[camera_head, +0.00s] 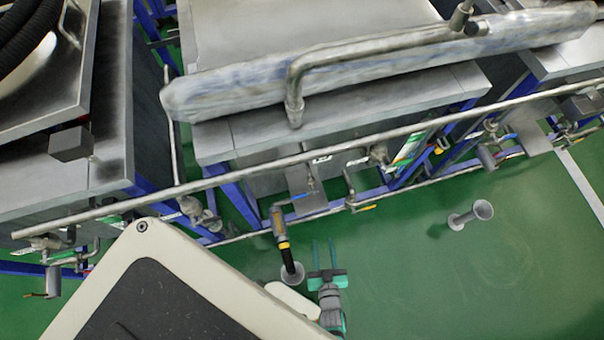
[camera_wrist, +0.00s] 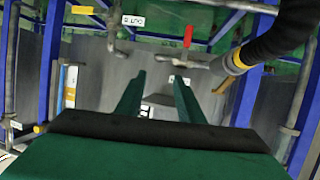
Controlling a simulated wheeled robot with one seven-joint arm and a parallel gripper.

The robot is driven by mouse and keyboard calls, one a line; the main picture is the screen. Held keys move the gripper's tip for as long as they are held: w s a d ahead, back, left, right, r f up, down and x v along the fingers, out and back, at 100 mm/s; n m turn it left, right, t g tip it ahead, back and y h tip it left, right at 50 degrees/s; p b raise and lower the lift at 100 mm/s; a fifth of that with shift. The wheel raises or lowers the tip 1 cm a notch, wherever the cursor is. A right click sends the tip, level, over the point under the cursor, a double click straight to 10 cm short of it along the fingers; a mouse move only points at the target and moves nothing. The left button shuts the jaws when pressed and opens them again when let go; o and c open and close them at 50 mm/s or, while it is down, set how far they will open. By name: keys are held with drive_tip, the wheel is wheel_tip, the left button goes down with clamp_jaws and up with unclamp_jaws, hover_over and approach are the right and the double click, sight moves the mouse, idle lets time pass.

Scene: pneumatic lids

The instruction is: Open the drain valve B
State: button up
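My gripper (camera_head: 323,244) is low over the green floor in the head view, in front of the middle tank's pipework. In the wrist view its two teal fingers (camera_wrist: 159,78) are apart with nothing between them. Beyond them is a pipe valve with a red handle (camera_wrist: 188,36), apart from the fingers. A yellow handle (camera_wrist: 223,86) is to the right of the fingers. In the head view, a blue handle (camera_head: 300,196) and a yellow handle (camera_head: 367,207) are on the middle tank's pipes. I cannot tell which valve is B; the white label (camera_wrist: 133,20) is hard to read.
A black hose with a yellow band (camera_head: 285,250) hangs left of my gripper, and fills the right of the wrist view (camera_wrist: 285,35). Blue frame posts (camera_wrist: 52,60) stand at the left. A grey flanged pipe piece (camera_head: 470,213) lies on otherwise clear floor at the right.

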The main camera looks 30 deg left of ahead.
drive_tip(key=w+a+f, duration=0.3)
drive_tip(key=a+f, duration=0.1)
drive_tip(key=a, duration=0.1)
drive_tip(key=w+a+f+n+g+y, duration=0.1)
drive_tip(key=w+a+f, duration=0.2)
drive_tip(key=a+f, duration=0.1)
drive_tip(key=w+a+f+g, duration=0.1)
drive_tip(key=w+a+f, duration=0.2)
drive_tip(key=a+f, duration=0.2)
drive_tip(key=shift+w+a+f+n+y, duration=0.2)
drive_tip(key=shift+a+f+n+y, duration=0.1)
drive_tip(key=shift+n+y, duration=0.1)
clamp_jaws()
